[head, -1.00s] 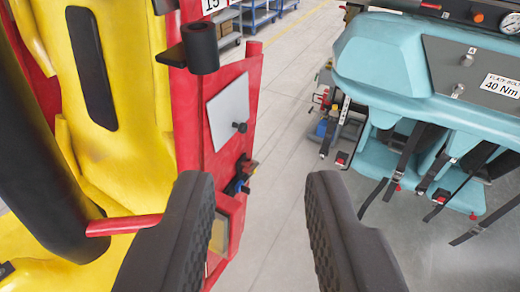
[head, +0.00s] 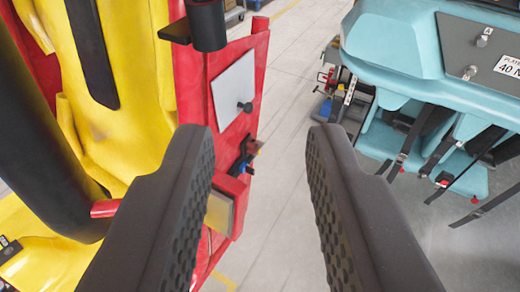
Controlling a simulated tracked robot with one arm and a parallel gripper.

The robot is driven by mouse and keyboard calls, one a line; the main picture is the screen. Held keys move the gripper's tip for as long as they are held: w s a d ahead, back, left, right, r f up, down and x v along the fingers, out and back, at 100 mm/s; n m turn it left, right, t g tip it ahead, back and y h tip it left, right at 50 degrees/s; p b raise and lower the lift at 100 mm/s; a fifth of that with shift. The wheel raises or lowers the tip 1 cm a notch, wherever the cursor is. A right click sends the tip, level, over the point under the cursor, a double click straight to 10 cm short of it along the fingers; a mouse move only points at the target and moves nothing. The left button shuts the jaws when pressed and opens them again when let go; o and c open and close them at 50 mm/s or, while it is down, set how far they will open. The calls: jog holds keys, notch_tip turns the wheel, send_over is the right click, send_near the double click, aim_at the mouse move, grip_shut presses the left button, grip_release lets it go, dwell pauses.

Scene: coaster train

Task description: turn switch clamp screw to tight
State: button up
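My gripper (head: 263,150) is open and empty, its two dark, ridged fingers reaching up from the bottom of the head view. Beyond its left fingertip, a red panel (head: 191,97) carries a light grey plate (head: 233,86). A small black knob (head: 244,107) sits at the plate's lower right edge. Below it is a small blue and black part (head: 241,166). I cannot tell whether either of these is the switch clamp screw. My gripper appears apart from both. The left finger covers part of the red panel's lower side.
A yellow seat (head: 130,120) with a thick black bar (head: 45,150) stands at left. A teal car body (head: 390,45) with a grey plate (head: 465,55) and hanging black straps (head: 455,150) is at right. Open grey floor (head: 285,90) lies between them.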

jog(key=o, duration=0.5)
jog(key=shift+f, duration=0.1)
jog(key=o, duration=0.3)
jog(key=w+f+g+y+b, duration=0.1)
jog(key=w+f+b, duration=0.2)
jog(key=f, duration=0.3)
jog(key=shift+a+n+y+b, duration=0.3)
jog(key=shift+a+b, duration=0.15)
jog(key=w+f+n+g+y, duration=0.1)
jog(key=w+f+g+y, duration=0.1)
jog(key=w+f, duration=0.3)
jog(key=w+f+n+g+y+b, duration=0.1)
jog(key=w+f+n+y, duration=0.1)
jog(key=w+f+y, duration=0.1)
jog(key=w+a+f+n+g+y, duration=0.1)
jog(key=w+f+g+y, duration=0.1)
jog(key=w+f, duration=0.4)
jog(key=shift+w+f+g+y, duration=0.3)
jog(key=shift+w+y, duration=0.45)
jog(key=shift+y, duration=0.05)
jog(key=w+d+f+n+y, duration=0.35)
jog(key=w+d+f, duration=0.25)
jog(key=f, duration=0.2)
jog(key=n+y, duration=0.2)
jog(key=n, duration=0.1)
send_near(253, 147)
jog(key=f+x, duration=0.1)
jog(key=x, duration=0.6)
jog(key=shift+w, duration=0.35)
